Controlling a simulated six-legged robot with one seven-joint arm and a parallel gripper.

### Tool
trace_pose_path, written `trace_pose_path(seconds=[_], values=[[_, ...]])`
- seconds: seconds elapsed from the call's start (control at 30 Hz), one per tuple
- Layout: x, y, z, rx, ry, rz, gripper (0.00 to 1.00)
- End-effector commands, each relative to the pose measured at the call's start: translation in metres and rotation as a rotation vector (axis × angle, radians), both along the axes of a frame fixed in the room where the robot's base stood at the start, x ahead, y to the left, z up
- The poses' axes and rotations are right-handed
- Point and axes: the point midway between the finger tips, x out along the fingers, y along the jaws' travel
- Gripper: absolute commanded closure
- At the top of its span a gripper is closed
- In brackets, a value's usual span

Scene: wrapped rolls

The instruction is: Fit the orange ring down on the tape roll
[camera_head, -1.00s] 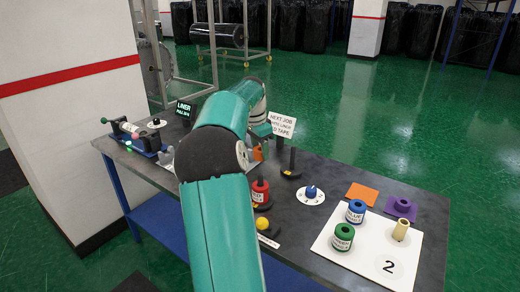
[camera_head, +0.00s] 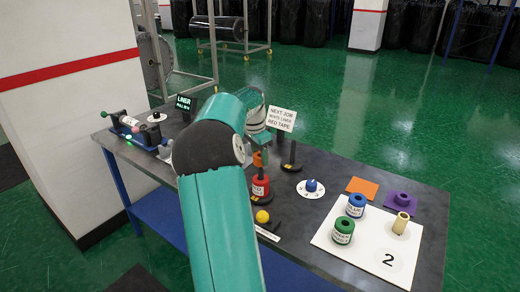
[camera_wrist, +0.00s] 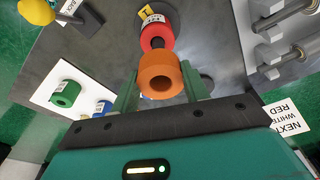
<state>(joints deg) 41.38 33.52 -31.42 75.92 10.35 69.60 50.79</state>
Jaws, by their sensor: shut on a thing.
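The orange ring (camera_wrist: 160,77) is between the two fingers of my gripper (camera_wrist: 161,88), which is shut on it. It also shows in the head view (camera_head: 257,158), just above the red tape roll (camera_head: 260,186). The red tape roll sits upright on a dark base and bears a white label. In the wrist view the tape roll (camera_wrist: 157,33) is just beyond the ring, with a short dark post between them. I cannot tell whether the ring is around that post. My arm hides part of the fingers in the head view.
A bare dark post (camera_head: 291,160) and a sign (camera_head: 282,119) stand close by on the right. A yellow ball (camera_head: 262,217) is in front. Green (camera_head: 343,231) and blue (camera_head: 356,205) rolls stand on a white board (camera_head: 375,262) at right.

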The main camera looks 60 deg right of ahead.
Motion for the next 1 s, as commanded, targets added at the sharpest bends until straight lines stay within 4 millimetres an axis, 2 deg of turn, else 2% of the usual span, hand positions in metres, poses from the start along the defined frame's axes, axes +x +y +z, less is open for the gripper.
trace_pose_path(seconds=[0.23, 1.0], values=[[-0.0001, 0.0003, -0.0092, 0.001, 0.001, 0.000, 0.81], [-0.0003, 0.0001, -0.0090, 0.000, 0.000, 0.000, 0.81]])
